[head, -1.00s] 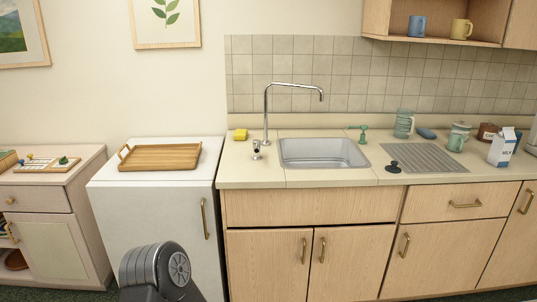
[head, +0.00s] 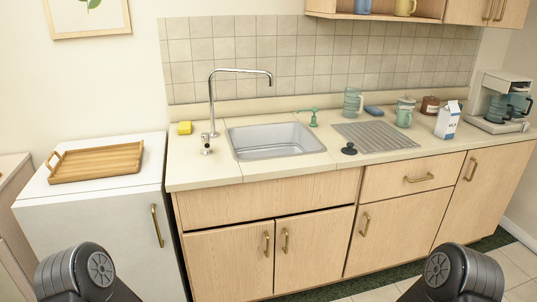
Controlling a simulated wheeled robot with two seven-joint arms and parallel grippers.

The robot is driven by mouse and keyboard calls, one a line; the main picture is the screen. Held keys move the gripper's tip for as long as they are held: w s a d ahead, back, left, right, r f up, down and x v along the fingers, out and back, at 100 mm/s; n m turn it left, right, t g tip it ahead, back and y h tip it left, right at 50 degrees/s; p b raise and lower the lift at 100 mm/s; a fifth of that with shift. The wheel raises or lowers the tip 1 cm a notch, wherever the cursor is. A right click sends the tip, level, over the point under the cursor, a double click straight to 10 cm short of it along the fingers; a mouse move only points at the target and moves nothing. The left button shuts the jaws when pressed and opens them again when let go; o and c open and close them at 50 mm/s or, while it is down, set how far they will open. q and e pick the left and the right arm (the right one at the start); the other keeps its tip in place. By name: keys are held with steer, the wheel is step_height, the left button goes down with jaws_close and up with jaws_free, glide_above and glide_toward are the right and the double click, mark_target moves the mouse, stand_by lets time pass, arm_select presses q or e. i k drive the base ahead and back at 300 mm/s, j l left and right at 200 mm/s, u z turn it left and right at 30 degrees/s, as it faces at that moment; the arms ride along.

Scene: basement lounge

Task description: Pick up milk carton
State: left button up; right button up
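The milk carton (head: 448,120) is white and blue with a gabled top. It stands upright on the counter at the right, between the drainboard and the coffee maker. Nothing hides it from the front. Parts of my two arms show at the bottom left and bottom right of the head view. Neither gripper is in view, and both arm parts are well apart from the carton.
A coffee maker (head: 501,103) stands right of the carton. A brown canister (head: 430,105), a green mug (head: 404,117) and a glass jug (head: 352,102) stand nearby. The ribbed drainboard (head: 375,137), black stopper (head: 349,149) and sink (head: 275,141) lie to the left.

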mark_target(449, 115)
steer(key=k+l, duration=0.1)
steer(key=i+l+u, duration=0.1)
steer(key=l, duration=0.2)
steer(key=i+l+u, duration=0.35)
steer(key=l, duration=1.1)
steer(key=l+u, duration=0.35)
steer(key=l, duration=1.05)
steer(key=k+l+u, duration=0.15)
steer(key=l+u, duration=0.2)
steer(key=l, duration=1.1)
